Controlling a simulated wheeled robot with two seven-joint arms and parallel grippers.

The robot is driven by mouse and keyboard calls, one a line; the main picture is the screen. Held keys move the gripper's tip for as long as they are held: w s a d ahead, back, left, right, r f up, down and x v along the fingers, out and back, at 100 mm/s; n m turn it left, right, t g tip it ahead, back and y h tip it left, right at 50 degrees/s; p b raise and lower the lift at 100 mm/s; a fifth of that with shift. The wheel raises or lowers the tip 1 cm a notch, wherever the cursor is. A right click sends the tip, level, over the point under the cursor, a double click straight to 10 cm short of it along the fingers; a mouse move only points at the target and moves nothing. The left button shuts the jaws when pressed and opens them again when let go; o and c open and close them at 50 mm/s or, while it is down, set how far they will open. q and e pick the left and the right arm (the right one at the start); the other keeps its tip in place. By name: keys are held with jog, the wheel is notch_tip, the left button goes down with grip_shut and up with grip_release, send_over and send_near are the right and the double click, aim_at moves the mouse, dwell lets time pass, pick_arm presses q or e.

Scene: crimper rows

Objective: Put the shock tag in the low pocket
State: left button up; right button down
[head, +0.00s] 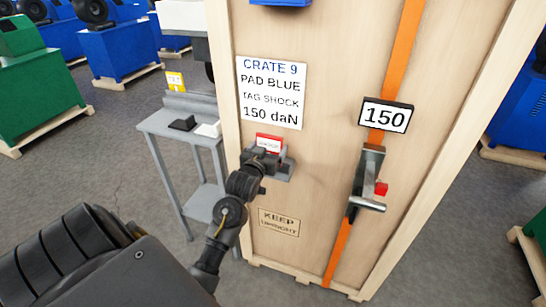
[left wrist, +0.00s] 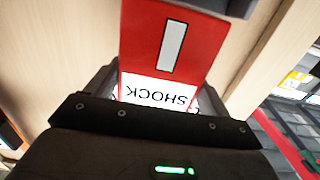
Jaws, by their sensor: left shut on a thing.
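The shock tag (head: 269,142) is a red and white card. It stands upright against the face of the wooden crate, below the white sign. My left gripper (head: 262,158) is shut on its lower part. In the left wrist view the tag (left wrist: 165,45) shows a red part with a white bar and the word SHOCK upside down. A grey pocket (head: 286,167) on the crate is right at the gripper and tag. The gripper hides part of it, so I cannot tell whether the tag is inside. My right gripper is not in view.
The crate's sign (head: 271,93) reads PAD BLUE, TAG SHOCK, 150 daN. An orange strap (head: 400,45) with a metal tensioner (head: 368,175) and a 150 display (head: 386,116) runs down the crate. A small grey table (head: 160,122) with black and white pieces stands left.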

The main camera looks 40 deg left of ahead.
pick_arm(q)
jog(key=shift+w+d+f, duration=0.15)
jog(key=shift+w+f, duration=0.8)
jog(key=shift+f, duration=0.2)
notch_tip(320, 180, down, 2)
jog(key=shift+f+p, duration=0.15)
jog(key=shift+p, duration=0.6)
jog(key=shift+f, duration=0.3)
jog(key=shift+s, duration=0.1)
jog(key=shift+f, duration=0.15)
jog(key=o, duration=0.9)
